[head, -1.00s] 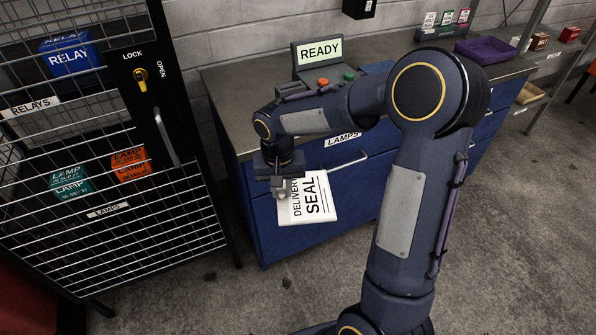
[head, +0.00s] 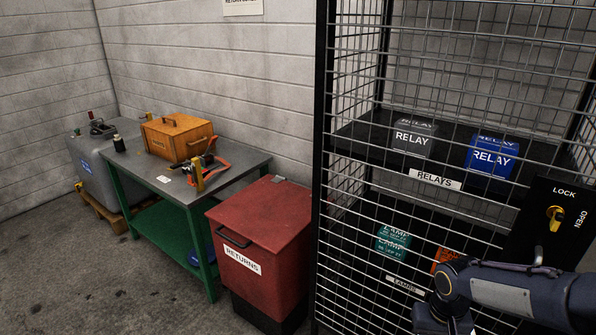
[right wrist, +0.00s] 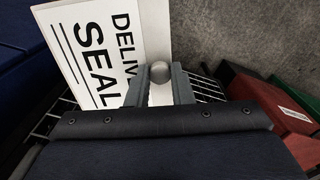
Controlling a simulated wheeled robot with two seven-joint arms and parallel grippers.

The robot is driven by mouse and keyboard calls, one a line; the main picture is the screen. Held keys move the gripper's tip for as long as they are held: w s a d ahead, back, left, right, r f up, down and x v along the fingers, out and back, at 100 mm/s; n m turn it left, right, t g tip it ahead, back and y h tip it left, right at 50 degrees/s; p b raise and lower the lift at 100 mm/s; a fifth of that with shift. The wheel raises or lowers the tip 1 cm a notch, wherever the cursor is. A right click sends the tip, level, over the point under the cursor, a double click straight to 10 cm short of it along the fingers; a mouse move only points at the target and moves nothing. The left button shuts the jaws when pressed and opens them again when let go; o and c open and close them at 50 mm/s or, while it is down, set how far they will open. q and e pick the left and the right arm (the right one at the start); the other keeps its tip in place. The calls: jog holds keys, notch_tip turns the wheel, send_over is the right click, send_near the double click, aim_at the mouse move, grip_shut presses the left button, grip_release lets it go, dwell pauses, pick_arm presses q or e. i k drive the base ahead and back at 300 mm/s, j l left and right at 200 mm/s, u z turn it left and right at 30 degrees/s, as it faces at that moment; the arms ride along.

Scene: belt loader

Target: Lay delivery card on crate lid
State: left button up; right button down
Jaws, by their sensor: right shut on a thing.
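The delivery card (right wrist: 95,50) is a white plate with black "DELIVERY SEAL" print and a grey round knob (right wrist: 160,72). My right gripper (right wrist: 160,90) is shut on the knob in the right wrist view, the card extending to the upper left. In the head view only part of my right arm shows at the lower right; its fingers and the card are out of frame. My left gripper is not in view.
The table (head: 228,174) also carries an orange-and-black tool (head: 210,163) and a small dark bottle (head: 118,144). A red "RETURNS" bin (head: 262,215) stands between the table and the wire cage (head: 330,150). A grey tank (head: 95,175) stands at far left. Floor is clear at lower left.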

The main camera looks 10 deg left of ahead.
aim_at(183, 120)
jog(key=i+j+u, duration=0.25)
jog(key=j+u, duration=0.2)
jog(key=i+j+u, duration=0.25)
jog(key=j+u, duration=0.25)
jog(key=i+j+u, duration=0.2)
jog(key=i+u, duration=0.25)
jog(key=i+j+u, duration=0.15)
jog(key=i+u, duration=0.15)
jog(key=u, duration=0.15)
jog(key=i+j, duration=0.1)
jog(key=i, duration=0.35)
jog(key=i+j+z, duration=0.15)
jog(key=i, duration=0.3)
jog(key=i+j, duration=0.1)
jog(key=i, duration=0.35)
jog(key=i+j+z, duration=0.1)
jog(key=i, duration=0.35)
